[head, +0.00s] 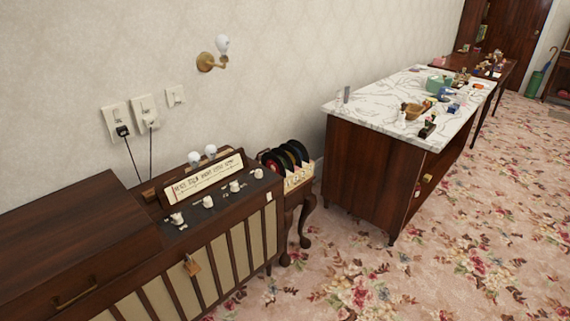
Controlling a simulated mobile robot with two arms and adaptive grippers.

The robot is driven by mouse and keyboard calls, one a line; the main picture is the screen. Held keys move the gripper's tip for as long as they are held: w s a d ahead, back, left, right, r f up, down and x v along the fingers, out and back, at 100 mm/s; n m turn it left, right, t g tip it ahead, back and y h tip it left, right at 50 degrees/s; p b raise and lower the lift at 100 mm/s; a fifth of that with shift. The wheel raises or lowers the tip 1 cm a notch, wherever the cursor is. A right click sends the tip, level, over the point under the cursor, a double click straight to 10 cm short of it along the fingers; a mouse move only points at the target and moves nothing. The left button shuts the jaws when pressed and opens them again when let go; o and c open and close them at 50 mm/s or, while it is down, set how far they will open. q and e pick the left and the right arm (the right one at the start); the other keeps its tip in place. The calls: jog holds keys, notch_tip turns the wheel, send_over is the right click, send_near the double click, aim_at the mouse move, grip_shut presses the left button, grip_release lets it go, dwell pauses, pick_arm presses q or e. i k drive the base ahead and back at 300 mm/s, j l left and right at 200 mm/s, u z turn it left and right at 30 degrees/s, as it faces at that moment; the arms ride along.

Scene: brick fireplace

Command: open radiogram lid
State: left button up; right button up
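The radiogram (213,262) is a dark wooden cabinet with cream slatted front panels, standing against the wall at the lower left. Its lid (75,240) is a flat dark wooden top on the left part and lies closed. A brass handle (74,294) is on the front of the lid side. To the right of the lid is a control panel with white knobs (208,202) and a cream dial plate (203,174). Neither of my grippers shows in the head view.
A rack of black records (285,156) stands on a small curved-leg table right of the radiogram. Farther right is a marble-topped cabinet (385,99) with small items on it. Wall sockets with plugged cords (122,130) are above the radiogram. Flowered carpet (420,275) is clear in front.

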aim_at(59, 247)
jog(key=u, duration=1.55)
